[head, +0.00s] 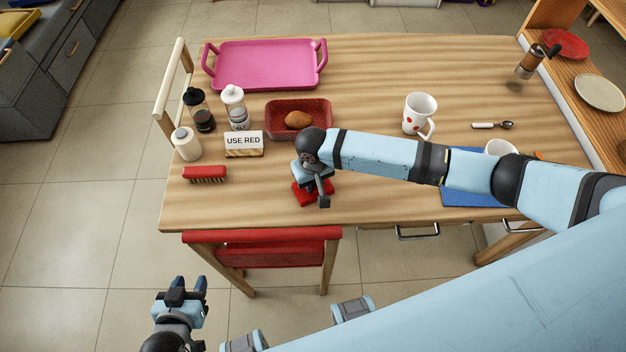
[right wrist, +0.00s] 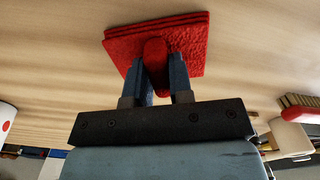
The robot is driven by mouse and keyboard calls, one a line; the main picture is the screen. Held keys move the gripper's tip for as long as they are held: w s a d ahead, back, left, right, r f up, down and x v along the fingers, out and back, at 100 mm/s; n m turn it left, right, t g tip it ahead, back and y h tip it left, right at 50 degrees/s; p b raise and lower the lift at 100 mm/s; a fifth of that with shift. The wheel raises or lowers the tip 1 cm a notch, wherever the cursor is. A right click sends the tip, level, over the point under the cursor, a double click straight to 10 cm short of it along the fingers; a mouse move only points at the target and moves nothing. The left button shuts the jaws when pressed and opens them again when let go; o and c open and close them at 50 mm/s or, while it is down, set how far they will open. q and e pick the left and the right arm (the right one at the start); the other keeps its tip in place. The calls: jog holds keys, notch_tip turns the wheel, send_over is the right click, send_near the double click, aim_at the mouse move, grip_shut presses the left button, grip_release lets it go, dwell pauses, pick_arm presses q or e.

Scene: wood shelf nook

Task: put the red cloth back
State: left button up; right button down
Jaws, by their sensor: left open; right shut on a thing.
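The red cloth (head: 306,194) is a folded square near the table's front edge, left of centre. My right gripper (head: 316,178) is over it. In the right wrist view the cloth (right wrist: 190,38) has a raised fold pinched between the fingers of my right gripper (right wrist: 157,80), which is shut on it. The cloth appears to be on or just above the wood; I cannot tell which. My left gripper (head: 187,284) is open and empty, low in front of the table, left of the red chair.
Near the cloth are a red basket (head: 325,108) with a bun, a "USE RED" sign (head: 244,141) and a red brush (head: 205,174). A pink tray (head: 265,65), a dotted mug (head: 419,113) and a blue mat (head: 468,194) are also on the table. A red chair (head: 262,236) stands in front.

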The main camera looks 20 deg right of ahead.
jog(key=c, duration=1)
grip_release()
jog(key=shift+f, duration=0.15)
jog(key=shift+r, duration=0.2)
notch_tip(320, 180, up, 12)
